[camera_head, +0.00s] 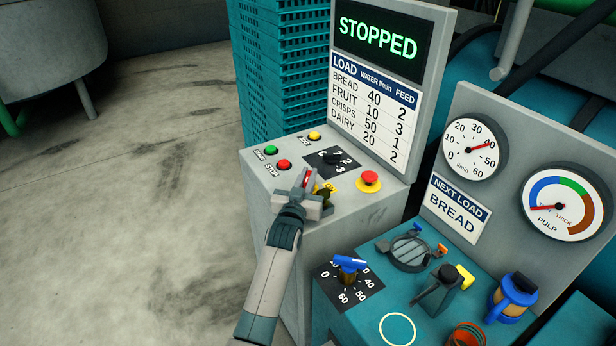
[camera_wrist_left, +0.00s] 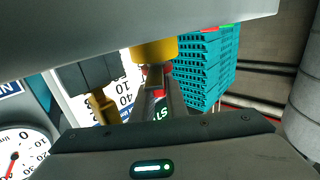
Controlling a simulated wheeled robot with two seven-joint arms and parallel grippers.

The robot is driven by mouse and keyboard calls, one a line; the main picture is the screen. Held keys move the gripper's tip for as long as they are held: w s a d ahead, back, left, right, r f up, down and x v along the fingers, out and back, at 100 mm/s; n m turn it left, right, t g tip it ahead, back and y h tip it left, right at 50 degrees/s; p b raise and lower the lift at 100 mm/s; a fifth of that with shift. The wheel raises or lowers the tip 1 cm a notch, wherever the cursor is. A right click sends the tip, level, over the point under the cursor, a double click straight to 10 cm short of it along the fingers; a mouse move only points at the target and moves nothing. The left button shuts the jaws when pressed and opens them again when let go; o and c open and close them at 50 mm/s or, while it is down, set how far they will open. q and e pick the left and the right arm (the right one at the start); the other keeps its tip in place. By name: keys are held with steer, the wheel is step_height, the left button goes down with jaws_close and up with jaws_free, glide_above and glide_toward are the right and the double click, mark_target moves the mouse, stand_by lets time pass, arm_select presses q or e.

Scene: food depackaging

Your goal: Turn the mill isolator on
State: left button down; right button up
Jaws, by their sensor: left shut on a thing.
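The isolator's red handle (camera_head: 306,179) stands at the front of the grey control box (camera_head: 273,207), by a small yellow plate (camera_head: 329,186) whose lettering is mostly hidden. My left gripper (camera_head: 307,188) is over it and shut on the red handle. In the left wrist view the red part (camera_wrist_left: 156,76) shows between the two fingers, against a yellow round part (camera_wrist_left: 153,50). The fingers hide most of the handle, so I cannot tell its setting. The display (camera_head: 377,38) reads STOPPED in green. My right gripper is not in view.
Close by are a green button (camera_head: 271,150), a red button (camera_head: 284,164), a black numbered dial (camera_head: 332,159) and a red mushroom button (camera_head: 368,181). A teal bench (camera_head: 355,318) with a blue-handled dial (camera_head: 350,263) stands right. Open floor (camera_head: 140,200) lies left.

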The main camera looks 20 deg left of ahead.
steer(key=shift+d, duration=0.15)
arm_select(q)
steer(key=c, duration=1.8)
jaws_free()
steer(key=shift+o, duration=0.2)
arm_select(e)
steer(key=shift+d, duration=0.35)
arm_select(q)
steer(key=shift+s, duration=0.2)
